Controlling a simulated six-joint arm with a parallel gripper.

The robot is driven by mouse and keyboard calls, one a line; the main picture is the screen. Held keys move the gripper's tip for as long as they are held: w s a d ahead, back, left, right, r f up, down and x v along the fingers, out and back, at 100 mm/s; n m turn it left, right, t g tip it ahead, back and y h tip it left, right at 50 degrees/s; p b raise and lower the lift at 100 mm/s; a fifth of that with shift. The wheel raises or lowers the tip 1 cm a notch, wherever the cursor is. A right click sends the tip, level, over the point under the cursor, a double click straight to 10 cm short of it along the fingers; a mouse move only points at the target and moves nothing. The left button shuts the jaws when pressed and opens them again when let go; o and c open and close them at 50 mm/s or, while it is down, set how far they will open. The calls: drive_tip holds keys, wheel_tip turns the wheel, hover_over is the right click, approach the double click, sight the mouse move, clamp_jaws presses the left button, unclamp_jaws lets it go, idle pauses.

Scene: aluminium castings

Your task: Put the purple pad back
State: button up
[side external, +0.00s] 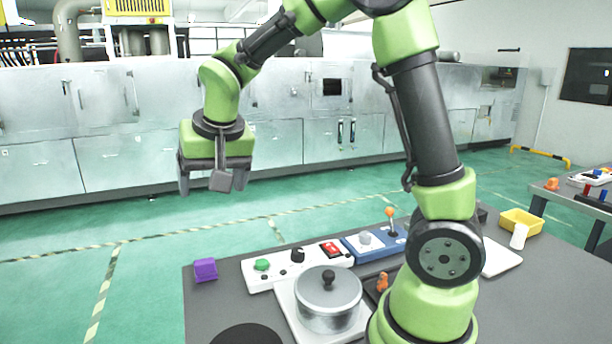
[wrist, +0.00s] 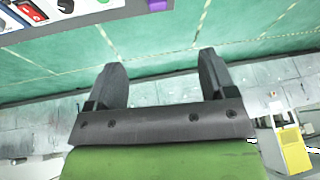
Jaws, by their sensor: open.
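The purple pad (side external: 205,270) is a small purple block at the far left corner of the grey table. It also shows, cut off, at the top edge of the wrist view (wrist: 157,5). My gripper (side external: 212,182) is high in the air above and beyond the table's left end, well apart from the pad. In the wrist view both fingers are spread and nothing is between them (wrist: 162,62). The place where the pad belongs cannot be told from these views.
Next to the pad is a white panel (side external: 283,273) with a green button, black knob and red switch.

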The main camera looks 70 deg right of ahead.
drive_tip(key=s+a+r+n+t+y, duration=0.1)
drive_tip(key=s+a+r+y, duration=0.1)
drive_tip(key=s, duration=0.7)
drive_tip(key=s+a+r+n+t+y, duration=0.1)
drive_tip(key=s+a+r+n+t, duration=0.1)
drive_tip(key=s, duration=0.7)
drive_tip(key=shift+s+a+r+n+y, duration=0.35)
drive_tip(key=shift+a+r, duration=0.25)
drive_tip(key=shift+a, duration=0.25)
drive_tip(key=shift+w, duration=0.1)
